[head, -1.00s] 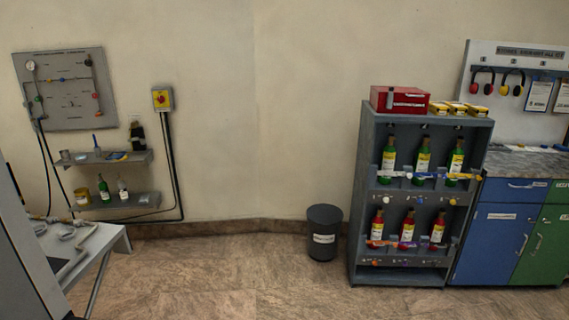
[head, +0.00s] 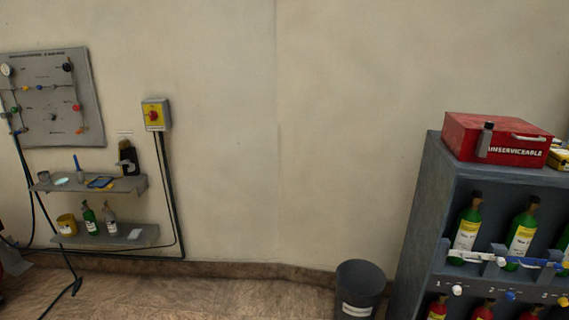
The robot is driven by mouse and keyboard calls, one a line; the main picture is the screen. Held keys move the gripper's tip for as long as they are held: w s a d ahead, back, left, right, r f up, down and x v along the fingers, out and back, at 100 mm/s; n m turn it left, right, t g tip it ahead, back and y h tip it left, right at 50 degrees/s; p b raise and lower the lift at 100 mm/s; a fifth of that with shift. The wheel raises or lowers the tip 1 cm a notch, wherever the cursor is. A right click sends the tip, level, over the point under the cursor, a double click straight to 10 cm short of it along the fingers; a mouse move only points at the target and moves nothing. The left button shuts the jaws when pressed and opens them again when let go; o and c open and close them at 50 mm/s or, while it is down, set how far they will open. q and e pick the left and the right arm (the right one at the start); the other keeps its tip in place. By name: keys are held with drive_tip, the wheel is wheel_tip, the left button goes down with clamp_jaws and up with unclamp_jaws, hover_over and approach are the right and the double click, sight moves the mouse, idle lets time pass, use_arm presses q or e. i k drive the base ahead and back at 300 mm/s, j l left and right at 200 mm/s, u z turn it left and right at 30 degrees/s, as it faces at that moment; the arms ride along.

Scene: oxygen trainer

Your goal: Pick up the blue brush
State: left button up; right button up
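A small upright blue item that looks like the blue brush (head: 79,168) stands on the upper wall shelf (head: 130,185) at the left of the head view. It is small, so its shape is hard to make out. A flat blue and yellow item (head: 101,182) lies to its right, and a pale round item (head: 62,181) lies to its left. Neither of my grippers shows in the head view.
A lower shelf (head: 135,237) holds a yellow tin and bottles. Dark hoses and a switch box (head: 156,114) are on the wall. A dark bin (head: 358,290) and a bottle rack (head: 425,200) with a red box (head: 500,139) stand right. The floor between is clear.

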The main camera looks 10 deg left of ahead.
sight(76, 159)
drive_tip(key=i+j+u, duration=0.1)
drive_tip(key=i+u, duration=0.3)
drive_tip(key=i, duration=0.2)
drive_tip(key=i+u, duration=0.45)
drive_tip(key=i, duration=0.15)
drive_tip(key=i+l+u, duration=0.4)
drive_tip(key=i, duration=0.2)
drive_tip(key=i+j+u, duration=0.25)
drive_tip(key=i+j, duration=0.15)
drive_tip(key=i+j+u, duration=0.2)
drive_tip(key=i, duration=0.3)
drive_tip(key=i+j+u, duration=0.25)
drive_tip(key=i, duration=0.25)
